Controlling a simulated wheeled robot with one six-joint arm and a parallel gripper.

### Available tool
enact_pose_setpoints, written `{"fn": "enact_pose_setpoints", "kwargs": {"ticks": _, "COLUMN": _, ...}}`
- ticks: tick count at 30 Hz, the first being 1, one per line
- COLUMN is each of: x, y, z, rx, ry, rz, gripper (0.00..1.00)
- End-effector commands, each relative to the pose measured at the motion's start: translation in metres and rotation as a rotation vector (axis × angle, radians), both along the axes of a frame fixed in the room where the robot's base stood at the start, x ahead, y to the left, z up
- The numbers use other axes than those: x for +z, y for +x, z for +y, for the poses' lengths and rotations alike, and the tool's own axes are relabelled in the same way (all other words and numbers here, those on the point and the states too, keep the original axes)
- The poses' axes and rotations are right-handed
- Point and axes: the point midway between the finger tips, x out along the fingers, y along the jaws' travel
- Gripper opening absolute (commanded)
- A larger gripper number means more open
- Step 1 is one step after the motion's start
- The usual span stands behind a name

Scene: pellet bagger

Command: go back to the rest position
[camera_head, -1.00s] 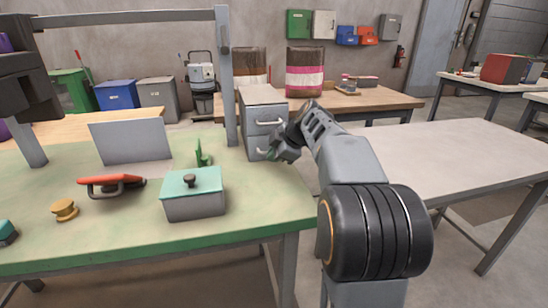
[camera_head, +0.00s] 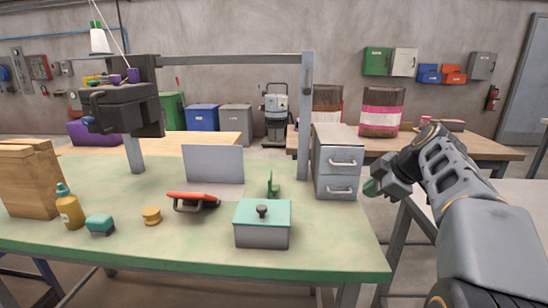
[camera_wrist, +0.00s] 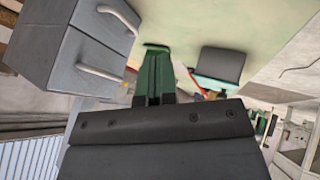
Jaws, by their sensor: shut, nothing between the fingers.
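My gripper (camera_head: 371,188) is at the right in the head view, beside the right end of the green-topped table (camera_head: 330,245). It is just right of the grey two-drawer cabinet (camera_head: 337,160) and apart from it. In the wrist view its green fingers (camera_wrist: 154,75) are together with nothing between them. The cabinet also shows in the wrist view (camera_wrist: 70,45) at the upper left, with both drawers shut.
On the table are a grey box with a teal lid (camera_head: 262,224), a red-handled tool (camera_head: 193,201), a yellow bottle (camera_head: 69,210) and a wooden block (camera_head: 28,180). A grey post (camera_head: 307,110) stands left of the cabinet. Floor shows right of the table.

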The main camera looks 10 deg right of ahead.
Motion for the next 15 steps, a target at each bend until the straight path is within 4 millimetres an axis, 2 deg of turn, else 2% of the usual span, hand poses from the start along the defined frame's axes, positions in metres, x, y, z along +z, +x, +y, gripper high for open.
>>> {"fn": "enact_pose_setpoints", "kwargs": {"ticks": 1, "x": 0.013, "y": -0.003, "z": 0.008, "rx": -0.024, "ry": 0.011, "rz": 0.023, "gripper": 0.0}}
{"fn": "enact_pose_setpoints", "kwargs": {"ticks": 5, "x": 0.033, "y": -0.018, "z": 0.036, "rx": -0.164, "ry": 0.068, "rz": 0.133, "gripper": 0.0}}
{"fn": "enact_pose_setpoints", "kwargs": {"ticks": 9, "x": 0.054, "y": -0.046, "z": 0.072, "rx": -0.388, "ry": 0.126, "rz": 0.275, "gripper": 0.0}}
{"fn": "enact_pose_setpoints", "kwargs": {"ticks": 15, "x": 0.071, "y": -0.094, "z": 0.11, "rx": -0.713, "ry": 0.177, "rz": 0.402, "gripper": 0.0}}
